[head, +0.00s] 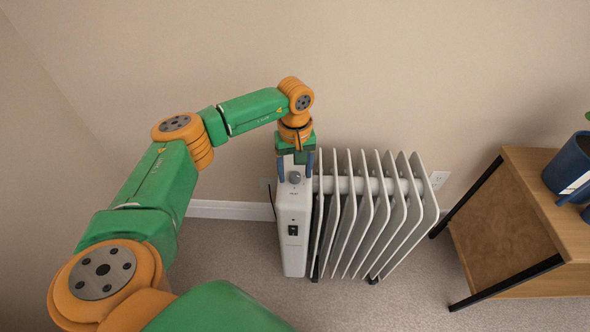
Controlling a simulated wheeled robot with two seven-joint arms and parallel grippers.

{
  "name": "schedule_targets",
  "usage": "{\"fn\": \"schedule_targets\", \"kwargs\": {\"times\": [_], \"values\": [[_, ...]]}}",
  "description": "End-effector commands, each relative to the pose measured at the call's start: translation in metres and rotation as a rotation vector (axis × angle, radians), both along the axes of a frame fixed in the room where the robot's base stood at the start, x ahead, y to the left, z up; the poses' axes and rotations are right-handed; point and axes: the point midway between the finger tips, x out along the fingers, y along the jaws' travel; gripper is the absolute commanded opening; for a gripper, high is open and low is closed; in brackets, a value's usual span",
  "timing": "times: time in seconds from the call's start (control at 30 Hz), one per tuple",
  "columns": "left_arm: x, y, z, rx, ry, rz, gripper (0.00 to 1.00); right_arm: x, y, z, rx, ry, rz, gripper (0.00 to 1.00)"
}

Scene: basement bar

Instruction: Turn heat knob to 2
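A white oil-filled radiator heater (297,239) with several fins stands on the floor against the wall. A round grey heat knob (295,177) sits on the sloped top of its control panel. My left gripper (295,170) points down over the top of the panel. Its two dark fingers are apart, one on each side of the knob, with the knob visible between and just below them. Whether the fingers touch the knob is not clear. The knob's numbers are too small to read. My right gripper is not in view.
A dark switch (293,230) is on the heater's front panel. A wooden table with black legs (540,190) stands at the right, holding a dark blue pot (570,168). The carpet in front is clear.

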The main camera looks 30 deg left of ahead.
Motion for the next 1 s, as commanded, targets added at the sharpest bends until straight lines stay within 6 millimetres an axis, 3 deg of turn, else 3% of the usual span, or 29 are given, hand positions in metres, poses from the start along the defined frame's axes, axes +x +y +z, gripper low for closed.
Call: {"fn": "schedule_targets", "kwargs": {"times": [0.23,0.5,0.6,1.0], "values": [[0.000,0.000,0.004,0.000,-0.001,0.001,0.67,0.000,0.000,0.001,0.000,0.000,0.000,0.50],[0.001,0.000,0.059,-0.001,-0.004,0.000,0.67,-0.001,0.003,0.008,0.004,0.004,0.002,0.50],[0.000,0.000,0.069,0.000,-0.001,0.000,0.67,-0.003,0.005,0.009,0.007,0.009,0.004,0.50],[0.000,0.000,0.071,0.000,0.000,0.000,0.67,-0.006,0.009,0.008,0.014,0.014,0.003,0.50]]}}
